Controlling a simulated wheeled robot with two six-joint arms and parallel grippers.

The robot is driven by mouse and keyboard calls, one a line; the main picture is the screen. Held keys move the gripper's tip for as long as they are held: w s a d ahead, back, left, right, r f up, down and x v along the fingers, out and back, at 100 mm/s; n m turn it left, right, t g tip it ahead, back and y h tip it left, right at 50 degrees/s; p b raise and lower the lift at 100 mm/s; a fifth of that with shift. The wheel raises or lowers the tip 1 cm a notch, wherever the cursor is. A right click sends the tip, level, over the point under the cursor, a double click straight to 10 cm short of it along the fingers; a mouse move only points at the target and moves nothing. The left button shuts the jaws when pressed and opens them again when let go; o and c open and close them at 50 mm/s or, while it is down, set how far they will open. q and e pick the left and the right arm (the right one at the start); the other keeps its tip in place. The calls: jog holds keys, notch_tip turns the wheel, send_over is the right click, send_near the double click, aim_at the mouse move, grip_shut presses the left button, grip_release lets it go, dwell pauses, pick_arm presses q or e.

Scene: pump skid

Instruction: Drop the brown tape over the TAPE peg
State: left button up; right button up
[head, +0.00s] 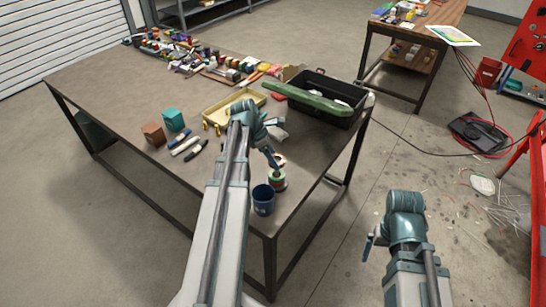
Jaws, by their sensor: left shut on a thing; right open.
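My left gripper (273,160) is above the front right part of the grey table. It is shut on a small brown ring (281,160), which looks like the brown tape; the fingers partly cover it. Just below is a short stack of white, red and green rolls (278,181), standing behind a dark blue cup (263,200). I cannot tell whether the ring touches the stack. No TAPE label is readable and the peg cannot be made out. My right gripper (369,243) is open and empty, out over the floor right of the table.
Several small items crowd the far edge.

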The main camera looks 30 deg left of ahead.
pick_arm(q)
jog(key=shift+f+b, duration=0.3)
jog(key=shift+f, duration=0.1)
jog(key=o, duration=1.1)
jog(key=shift+o, duration=0.2)
jog(key=shift+r, duration=0.15)
jog(key=p+v, duration=1.3)
jog(key=shift+s+r, duration=0.2)
jog(key=shift+r, duration=0.05)
jog(key=shift+a+f, duration=0.1)
